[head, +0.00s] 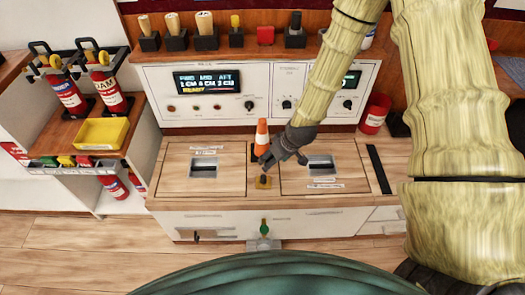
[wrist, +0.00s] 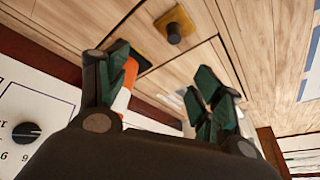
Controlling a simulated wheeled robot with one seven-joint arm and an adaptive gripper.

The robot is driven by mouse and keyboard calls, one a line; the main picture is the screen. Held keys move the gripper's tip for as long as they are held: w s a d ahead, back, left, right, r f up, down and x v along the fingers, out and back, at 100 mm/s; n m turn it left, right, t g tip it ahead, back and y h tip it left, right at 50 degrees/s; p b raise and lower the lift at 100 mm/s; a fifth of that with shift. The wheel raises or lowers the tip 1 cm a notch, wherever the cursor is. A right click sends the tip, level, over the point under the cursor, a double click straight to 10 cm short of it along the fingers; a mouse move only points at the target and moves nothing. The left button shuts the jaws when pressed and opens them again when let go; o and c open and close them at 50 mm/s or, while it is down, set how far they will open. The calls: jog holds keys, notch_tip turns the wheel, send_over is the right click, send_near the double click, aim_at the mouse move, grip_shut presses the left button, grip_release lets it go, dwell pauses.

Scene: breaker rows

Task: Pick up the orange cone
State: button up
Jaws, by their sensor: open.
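The orange cone (head: 262,136) stands upright on the wooden counter, near the panel, with a white band around it. In the wrist view the cone (wrist: 124,88) shows partly behind one finger of my gripper, which hides much of it. My gripper (head: 282,160) is over the counter just in front and to the right of the cone in the head view. In the wrist view my gripper (wrist: 160,88) has its fingers spread apart with nothing held between them. I cannot tell whether the near finger touches the cone.
A small dark knob on a yellow plate (head: 263,182) sits in front of the cone. Recessed handles (head: 204,168) lie in the counter on both sides. A white control panel (head: 225,98) stands behind. A red can (head: 374,113) is at the right, and a yellow tray (head: 101,134) at the left.

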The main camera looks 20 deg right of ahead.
jog(key=n+t+b, duration=0.2)
jog(key=b, duration=0.1)
send_near(259, 127)
jog(key=f, duration=0.1)
jog(key=w+d+f, duration=0.1)
jog(key=w+f, duration=0.1)
jog(key=shift+d+y, duration=0.25)
jog(key=shift+y, duration=0.15)
jog(key=shift+w, duration=0.25)
jog(key=shift+b+x, duration=0.65)
jog(key=shift+x, duration=4.5)
grip_shut()
